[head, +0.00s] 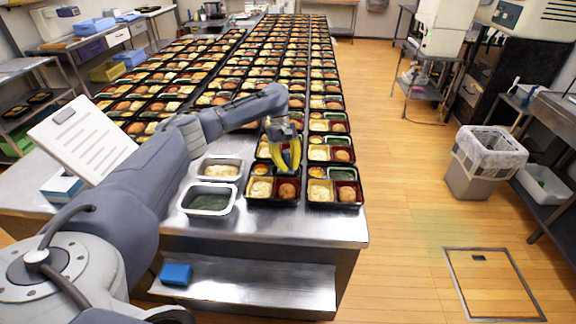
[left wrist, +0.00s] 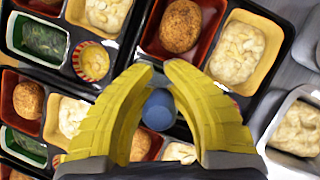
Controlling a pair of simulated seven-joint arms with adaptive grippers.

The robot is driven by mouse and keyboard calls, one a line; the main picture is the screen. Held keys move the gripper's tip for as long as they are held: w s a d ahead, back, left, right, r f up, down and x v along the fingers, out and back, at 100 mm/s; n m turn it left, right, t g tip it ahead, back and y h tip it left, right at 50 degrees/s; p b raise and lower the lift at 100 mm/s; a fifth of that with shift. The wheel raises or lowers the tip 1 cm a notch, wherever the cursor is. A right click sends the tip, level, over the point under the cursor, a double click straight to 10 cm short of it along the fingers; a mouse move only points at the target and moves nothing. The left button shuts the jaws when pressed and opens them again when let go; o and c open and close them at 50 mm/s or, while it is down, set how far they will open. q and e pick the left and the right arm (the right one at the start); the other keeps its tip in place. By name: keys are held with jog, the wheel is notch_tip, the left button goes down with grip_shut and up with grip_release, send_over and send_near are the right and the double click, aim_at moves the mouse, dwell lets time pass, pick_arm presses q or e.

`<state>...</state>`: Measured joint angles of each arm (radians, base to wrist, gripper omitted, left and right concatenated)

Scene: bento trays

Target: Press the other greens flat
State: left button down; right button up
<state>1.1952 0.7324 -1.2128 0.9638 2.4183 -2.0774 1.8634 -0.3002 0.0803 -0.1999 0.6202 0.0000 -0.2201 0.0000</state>
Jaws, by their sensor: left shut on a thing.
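My left gripper (head: 285,160) is shut on a blue tool (head: 284,156), above the back part of a front bento tray (head: 273,203). In the left wrist view, the tool's round blue end (left wrist: 158,110) sits between the yellow fingers (left wrist: 159,85). The tool's lower end and this tray's greens compartment are hidden behind the gripper, so contact cannot be told. The tray to the right shows greens (head: 343,174) in a green compartment. In the left wrist view, neighbouring trays show dark greens at the upper left (left wrist: 43,38) and lower left (left wrist: 25,145). My right gripper is not in view.
A container of dark greens (head: 209,202) and one of potato salad (head: 219,169) stand left of the front trays. Many filled trays cover the steel table behind. A blue block (head: 176,274) lies on the lower shelf.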

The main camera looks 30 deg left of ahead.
pick_arm(q)
jog(key=shift+f, duration=0.55)
jog(key=shift+s, duration=0.1)
dwell(0.8)
jog(key=shift+f, duration=0.15)
dwell(0.4)
dwell(1.5)
jog(key=shift+r, duration=4.1)
